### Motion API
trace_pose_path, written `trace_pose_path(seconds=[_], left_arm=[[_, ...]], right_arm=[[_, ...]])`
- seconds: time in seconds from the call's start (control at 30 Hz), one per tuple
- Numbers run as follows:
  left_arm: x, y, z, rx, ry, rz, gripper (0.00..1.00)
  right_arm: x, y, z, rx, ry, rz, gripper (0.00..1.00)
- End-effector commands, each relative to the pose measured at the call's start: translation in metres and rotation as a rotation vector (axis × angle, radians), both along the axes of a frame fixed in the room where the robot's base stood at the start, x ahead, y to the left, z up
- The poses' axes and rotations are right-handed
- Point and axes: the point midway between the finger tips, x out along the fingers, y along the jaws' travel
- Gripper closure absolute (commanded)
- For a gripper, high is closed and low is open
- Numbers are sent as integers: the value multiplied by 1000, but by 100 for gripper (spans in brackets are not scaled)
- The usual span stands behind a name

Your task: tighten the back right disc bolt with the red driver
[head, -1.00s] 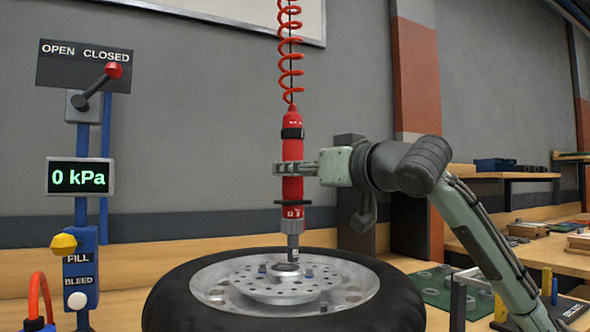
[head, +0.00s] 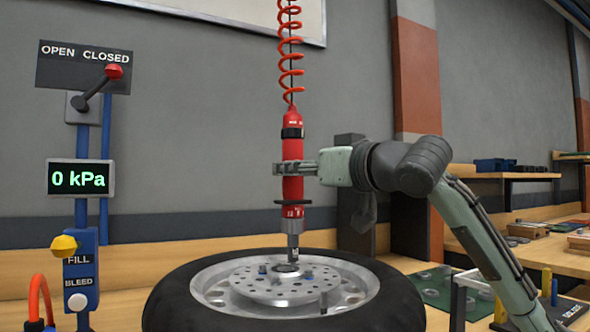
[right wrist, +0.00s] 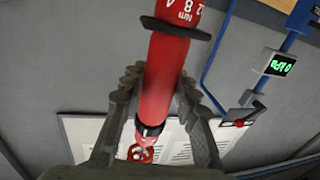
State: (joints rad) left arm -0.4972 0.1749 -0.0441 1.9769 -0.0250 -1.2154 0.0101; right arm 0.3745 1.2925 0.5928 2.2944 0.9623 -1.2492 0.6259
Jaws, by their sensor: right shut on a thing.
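The red driver (head: 292,190) hangs upright from a coiled red hose in the head view. My right gripper (head: 288,168) is shut around its body, and the grip also shows in the right wrist view (right wrist: 155,95). The driver's grey tip shows just over the back part of the drilled metal disc (head: 250,287) on the wheel. I cannot tell whether it touches a bolt. A bluish bolt (head: 308,274) stands right of the tip, another bolt (head: 262,269) left of it, and a taller one (head: 324,300) at the front right. My left gripper is out of view.
The black tyre (head: 190,312) lies flat around the disc. A blue post with a 0 kPa display (head: 79,179) and a red-knobbed lever (head: 114,71) stands at the left. Wooden benches with small parts are at the right.

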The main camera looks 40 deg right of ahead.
Motion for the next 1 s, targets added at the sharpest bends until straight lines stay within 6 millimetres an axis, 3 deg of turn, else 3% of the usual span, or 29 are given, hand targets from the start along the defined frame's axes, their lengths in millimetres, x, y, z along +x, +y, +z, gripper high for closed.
trace_pose_path(seconds=[0.57,1.0], left_arm=[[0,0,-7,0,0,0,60],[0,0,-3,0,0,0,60]], right_arm=[[1,0,-10,5,2,2,100],[1,1,-7,7,5,4,100]])
